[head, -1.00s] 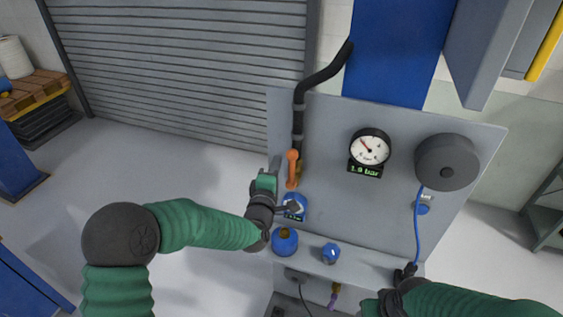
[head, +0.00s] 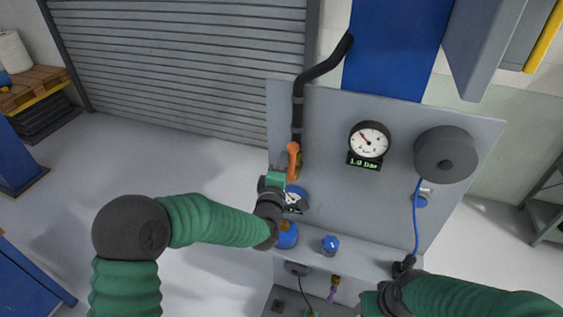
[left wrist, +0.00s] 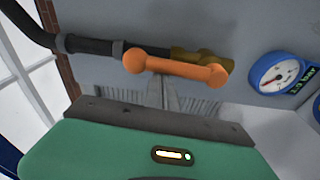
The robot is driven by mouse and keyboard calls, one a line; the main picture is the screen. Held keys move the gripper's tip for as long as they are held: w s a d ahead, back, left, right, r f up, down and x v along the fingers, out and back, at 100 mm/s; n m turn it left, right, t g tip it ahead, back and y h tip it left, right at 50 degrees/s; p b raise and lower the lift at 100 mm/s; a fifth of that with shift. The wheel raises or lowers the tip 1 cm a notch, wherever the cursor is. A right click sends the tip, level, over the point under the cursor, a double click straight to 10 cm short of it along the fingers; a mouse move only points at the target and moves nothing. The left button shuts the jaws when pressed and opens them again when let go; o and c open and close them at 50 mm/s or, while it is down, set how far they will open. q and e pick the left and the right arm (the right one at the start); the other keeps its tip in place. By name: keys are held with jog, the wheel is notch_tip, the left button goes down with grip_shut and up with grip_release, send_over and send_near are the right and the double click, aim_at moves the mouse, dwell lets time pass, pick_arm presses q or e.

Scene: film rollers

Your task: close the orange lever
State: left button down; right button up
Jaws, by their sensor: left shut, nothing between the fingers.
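The orange lever (head: 293,160) is on a brass valve (head: 300,171) below a black pipe on the grey panel. It points along the pipe. In the left wrist view the lever (left wrist: 175,66) crosses the upper middle, in front of the brass valve (left wrist: 203,60). My left gripper (head: 284,178) is at the lever's lower end in the head view. In the left wrist view its narrow fingers (left wrist: 163,90) are shut and empty, with their tips close to the lever; whether they touch it I cannot tell. My right gripper (head: 372,302) is only partly in view at the bottom edge; its fingers are unclear.
The panel (head: 330,115) carries a white gauge (head: 369,140), a dark round reel (head: 446,154) with a blue hose, and a blue gauge (head: 298,198) close by my left gripper. A blue knob (head: 330,244) is on the ledge. Open floor lies left.

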pick_arm(q)
jog(key=s+d+f+m+t+h+b, duration=0.1)
jog(key=d+f+m+b, duration=0.5)
jog(key=m+b, duration=1.1)
jog(key=shift+s+d+m+h+b, duration=0.4)
jog(key=shift+s+d+h+b, duration=0.35)
jog(key=shift+d+b, duration=0.8)
jog(key=shift+d+f, duration=0.1)
jog(key=shift+f, duration=0.05)
jog(key=shift+s+f, duration=0.1)
